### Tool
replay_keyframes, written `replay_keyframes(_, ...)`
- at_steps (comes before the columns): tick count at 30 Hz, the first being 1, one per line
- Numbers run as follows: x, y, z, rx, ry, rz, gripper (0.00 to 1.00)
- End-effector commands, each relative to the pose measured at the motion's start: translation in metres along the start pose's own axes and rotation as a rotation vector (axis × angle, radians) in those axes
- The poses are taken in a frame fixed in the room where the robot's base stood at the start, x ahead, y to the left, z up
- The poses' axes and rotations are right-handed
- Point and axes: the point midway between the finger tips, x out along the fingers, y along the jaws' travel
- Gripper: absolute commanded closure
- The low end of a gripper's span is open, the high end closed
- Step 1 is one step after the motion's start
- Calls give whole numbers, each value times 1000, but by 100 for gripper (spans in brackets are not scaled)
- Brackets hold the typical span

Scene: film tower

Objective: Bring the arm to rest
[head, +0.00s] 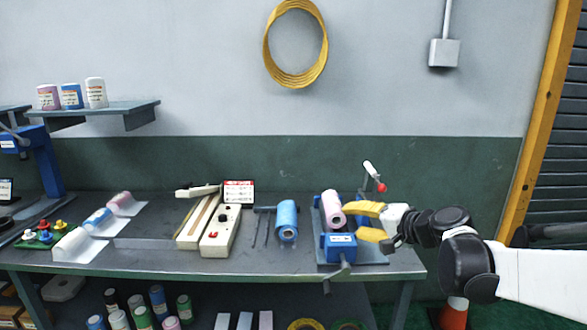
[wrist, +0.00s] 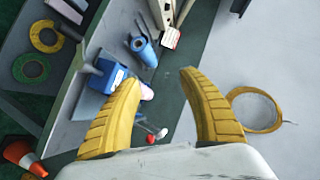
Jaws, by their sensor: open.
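My gripper (head: 372,221) has yellow fingers and comes in from the right in the head view, over the right end of the workbench (head: 280,262). In the wrist view my gripper (wrist: 160,85) shows its two fingers spread wide, with nothing held between them. The pink roll is partly hidden behind the left finger in the wrist view. I cannot tell how far the fingers are from the roll.
A white sealer-like device (head: 220,230) lies farther left. A lever with a red knob (head: 381,187) rises behind my gripper. An orange cone (head: 454,314) stands on the floor at right. The wall above the bench is mostly free.

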Motion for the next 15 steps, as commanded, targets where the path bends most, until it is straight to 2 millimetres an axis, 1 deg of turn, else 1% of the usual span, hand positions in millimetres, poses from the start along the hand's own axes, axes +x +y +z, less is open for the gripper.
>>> replay_keyframes(1, -16, -3, 26, -56, -25, 53, 51)
replay_keyframes(4, -49, 4, 70, -178, -71, 175, 51)
replay_keyframes(6, -74, 13, 99, -265, -99, 259, 51)
replay_keyframes(8, -97, 25, 122, -340, -121, 330, 51)
replay_keyframes(9, -112, 34, 137, -392, -135, 377, 51)
replay_keyframes(11, -135, 48, 156, -468, -154, 447, 51)
replay_keyframes(12, -150, 59, 167, -515, -165, 491, 51)
replay_keyframes(15, -181, 83, 188, -622, -183, 586, 51)
